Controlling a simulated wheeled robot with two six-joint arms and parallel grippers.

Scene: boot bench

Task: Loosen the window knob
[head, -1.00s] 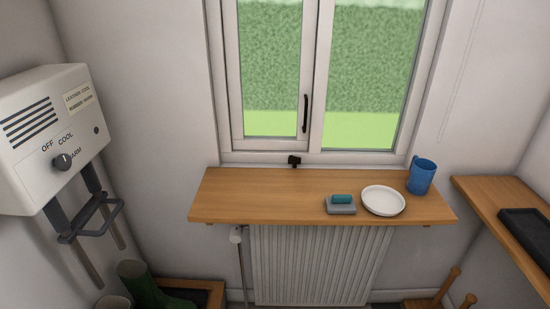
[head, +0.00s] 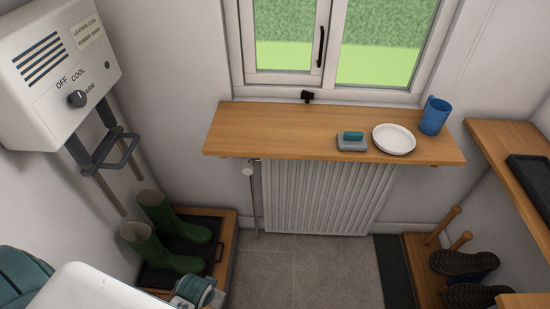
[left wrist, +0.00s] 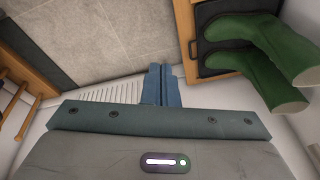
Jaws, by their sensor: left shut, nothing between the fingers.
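The window knob (head: 307,96) is a small black knob low on the white window frame (head: 340,94), just above the wooden sill shelf. A long black handle (head: 321,46) stands upright on the frame's middle post above it. In the left wrist view, my left gripper (left wrist: 161,72) has its blue fingers together with nothing between them. The knob does not show in that view. In the head view, parts of my left arm show at the bottom left, well away from the knob, and its fingers cannot be made out. My right gripper is not in view.
The shelf (head: 270,135) bears a grey dish with a teal block (head: 352,142), a white plate (head: 394,138) and a blue mug (head: 435,116). A boot dryer box (head: 60,60) hangs left. Green boots (head: 150,240) stand below. The floor (head: 310,270) before the radiator is clear.

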